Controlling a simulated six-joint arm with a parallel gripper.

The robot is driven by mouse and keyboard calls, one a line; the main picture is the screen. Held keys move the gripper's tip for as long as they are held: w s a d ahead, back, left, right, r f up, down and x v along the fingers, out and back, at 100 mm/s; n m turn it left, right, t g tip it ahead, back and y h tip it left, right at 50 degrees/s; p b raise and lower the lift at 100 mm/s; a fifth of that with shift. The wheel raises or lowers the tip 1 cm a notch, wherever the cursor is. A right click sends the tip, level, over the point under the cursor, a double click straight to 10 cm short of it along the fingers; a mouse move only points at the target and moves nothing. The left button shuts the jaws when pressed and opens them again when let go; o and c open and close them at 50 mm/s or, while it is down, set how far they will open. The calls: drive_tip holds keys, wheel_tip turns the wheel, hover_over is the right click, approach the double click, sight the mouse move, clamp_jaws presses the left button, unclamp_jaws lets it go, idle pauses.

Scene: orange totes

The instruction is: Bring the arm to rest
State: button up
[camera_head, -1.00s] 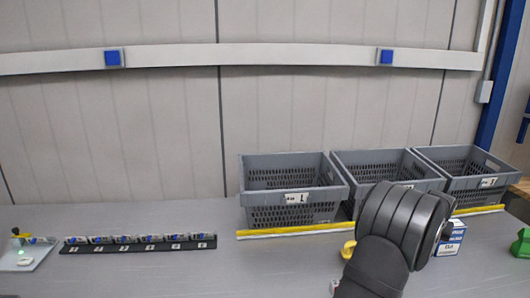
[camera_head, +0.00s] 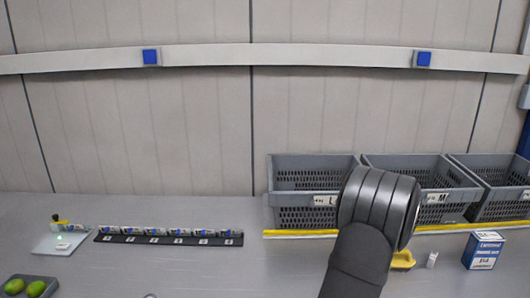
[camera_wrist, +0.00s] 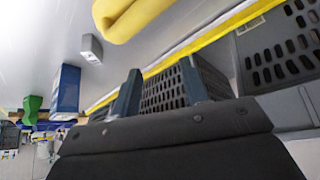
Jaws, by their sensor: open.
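My arm (camera_head: 378,210) rises from the bottom of the head view, in front of the middle grey crate. It hides part of that crate and part of the left one. My gripper (camera_wrist: 160,88) shows in the wrist view with its two fingers apart and nothing between them. Grey crate mesh shows behind the fingers. In the head view the gripper itself is hidden behind the arm.
Grey crates (camera_head: 315,187) stand along the back behind a yellow strip (camera_head: 300,234). A yellow object (camera_head: 403,260), a small white item (camera_head: 432,260) and a blue-white box (camera_head: 484,251) lie near my arm. A numbered black rack (camera_head: 168,239), a pale plate (camera_head: 60,243) and a tray of limes (camera_head: 28,287) are left.

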drive_tip(key=w+a+n+y, duration=0.1)
drive_tip(key=w+a+n, duration=0.1)
drive_tip(key=a, duration=1.5)
drive_tip(key=w+a+n+y, duration=0.1)
drive_tip(key=w+a, duration=0.4)
drive_tip(key=a, duration=1.2)
drive_tip(key=shift+a+n+t, duration=0.25)
drive_tip(key=shift+n+t, duration=0.15)
drive_tip(key=shift+n, duration=0.1)
drive_tip(key=shift+o, duration=0.2)
drive_tip(key=shift+w, duration=0.1)
